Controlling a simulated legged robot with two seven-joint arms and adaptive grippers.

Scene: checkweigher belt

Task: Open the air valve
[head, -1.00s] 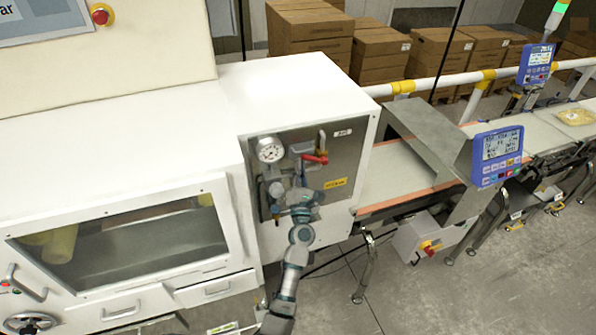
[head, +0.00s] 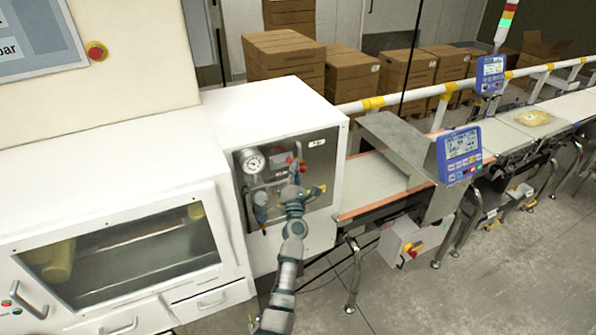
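The air valve's red handle (head: 303,166) is on the grey metal panel (head: 322,165) in the front of the white cabinet. Only bits of red show; my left gripper (head: 296,168) hides the rest, so the handle's angle is unclear. The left gripper is in front of the panel, at the handle in the picture. I cannot tell whether its fingers touch the handle or are closed on it. A round pressure gauge (head: 252,161) sits left of the handle. My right gripper is not in view.
The white cabinet (head: 270,105) and a windowed machine front (head: 130,250) stand left. A conveyor belt (head: 390,185) with a blue display (head: 460,155) runs off to the right. Cardboard boxes (head: 285,60) stand behind. The floor (head: 480,280) at lower right is clear.

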